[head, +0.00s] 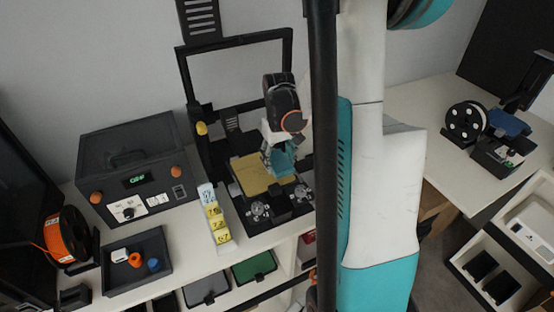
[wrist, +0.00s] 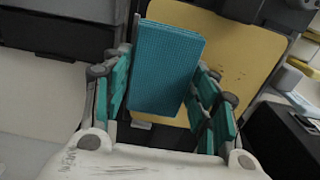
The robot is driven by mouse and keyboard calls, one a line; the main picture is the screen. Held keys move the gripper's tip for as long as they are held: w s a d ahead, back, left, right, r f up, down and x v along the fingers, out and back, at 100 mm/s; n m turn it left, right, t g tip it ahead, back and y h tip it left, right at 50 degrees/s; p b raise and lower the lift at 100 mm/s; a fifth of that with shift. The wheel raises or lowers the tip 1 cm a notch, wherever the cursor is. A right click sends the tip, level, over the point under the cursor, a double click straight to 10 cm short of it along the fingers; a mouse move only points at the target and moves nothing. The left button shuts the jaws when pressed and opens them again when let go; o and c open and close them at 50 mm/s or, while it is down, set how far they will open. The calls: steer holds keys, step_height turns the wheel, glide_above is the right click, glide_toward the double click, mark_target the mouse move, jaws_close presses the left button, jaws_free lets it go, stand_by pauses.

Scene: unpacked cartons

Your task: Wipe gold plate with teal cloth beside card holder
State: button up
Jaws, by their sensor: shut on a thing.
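The gold plate (head: 250,175) lies flat on the bed of a black-framed printer in the head view. It also fills the upper right of the wrist view (wrist: 245,60). My gripper (head: 277,160) is over the right part of the plate, pointing down. In the wrist view its teal-padded fingers are shut on the teal cloth (wrist: 167,68), a thick ribbed block, held over the plate. I cannot tell whether the cloth touches the plate. The card holder (head: 218,232), a pale strip with yellow numbered cards, stands just left of the printer.
The printer's upright frame (head: 187,90) rises around the plate. A dark box with orange knobs (head: 140,180), a grey tray (head: 135,265) and an orange spool (head: 70,238) stand to the left. My arm column hides part of the bench on the right.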

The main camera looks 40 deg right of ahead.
mark_target(247, 177)
steer(key=shift+w+a+r, duration=0.1)
steer(key=shift+w+a, duration=0.25)
steer(key=shift+a, duration=0.8)
steer(key=shift+w+a, duration=0.35)
steer(key=shift+a, duration=0.85)
steer(key=shift+w+a+r, duration=0.1)
steer(key=shift+w+a, duration=0.25)
steer(key=shift+a, duration=0.8)
steer(key=shift+w+a+f+b, duration=0.1)
steer(key=shift+w+a+b, duration=0.15)
steer(key=shift+a, duration=0.5)
steer(key=shift+w+a+f+b, duration=0.15)
steer(key=shift+a+b, duration=0.15)
steer(key=shift+a, duration=0.45)
steer(key=shift+a+r, duration=0.1)
steer(key=shift+r, duration=0.05)
steer(key=shift+w+a+r+p, duration=0.1)
steer(key=shift+a+r+p, duration=0.05)
steer(key=shift+r+p, duration=0.35)
steer(key=shift+a+r+p, duration=0.15)
steer(key=shift+r+p, duration=0.15)
steer(key=shift+r, duration=0.25)
steer(key=shift+d+r+p, duration=0.2)
steer(key=shift+r+p, duration=0.55)
steer(key=shift+r, duration=0.35)
steer(key=shift+r+p, duration=0.5)
steer(key=shift+r, duration=0.3)
